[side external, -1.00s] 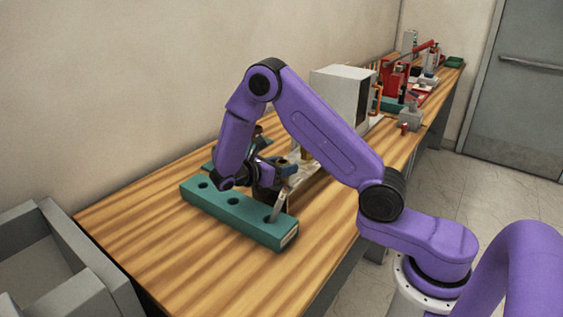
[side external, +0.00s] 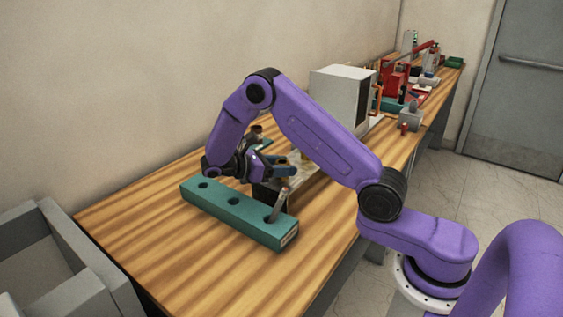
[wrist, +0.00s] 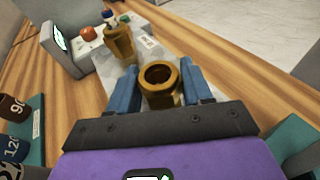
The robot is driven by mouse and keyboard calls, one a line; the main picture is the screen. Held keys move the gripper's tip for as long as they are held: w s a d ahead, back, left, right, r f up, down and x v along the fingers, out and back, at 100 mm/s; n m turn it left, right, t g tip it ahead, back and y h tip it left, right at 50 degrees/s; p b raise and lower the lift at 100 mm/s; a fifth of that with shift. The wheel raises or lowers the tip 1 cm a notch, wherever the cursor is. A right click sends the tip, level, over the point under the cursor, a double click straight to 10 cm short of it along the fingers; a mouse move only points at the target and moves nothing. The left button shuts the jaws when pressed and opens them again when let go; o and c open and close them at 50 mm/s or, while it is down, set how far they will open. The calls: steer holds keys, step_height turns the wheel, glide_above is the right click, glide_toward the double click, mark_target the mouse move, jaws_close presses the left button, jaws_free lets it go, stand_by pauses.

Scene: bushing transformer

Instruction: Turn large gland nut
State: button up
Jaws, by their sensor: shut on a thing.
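The large gland nut, a brass ring with an open bore (wrist: 164,96), is in the middle of the wrist view. My gripper (wrist: 160,78) has its blue fingers on either side of this nut and is shut on it. In the side view my gripper (side external: 281,168) lies tilted almost level above the far side of the teal block, and the nut is mostly hidden there. A second, taller brass fitting (wrist: 119,43) stands beyond the held nut on a pale plate (wrist: 146,41).
A teal block with holes (side external: 218,206) lies in front, with a grey tool (side external: 277,206) standing in its right hole. Dark cylinders marked with numbers (wrist: 13,107) stand at the left of the wrist view. A grey box (side external: 338,92) stands behind. The wooden table's front left is clear.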

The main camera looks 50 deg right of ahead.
steer(key=shift+s+d, duration=0.1)
steer(key=shift+d, duration=0.05)
steer(key=shift+m+g+y, duration=1)
steer(key=shift+m+g, duration=0.1)
steer(key=shift+g, duration=0.2)
steer(key=shift+m+g+y, duration=1)
steer(key=shift+m, duration=0.1)
steer(key=o, duration=1.5)
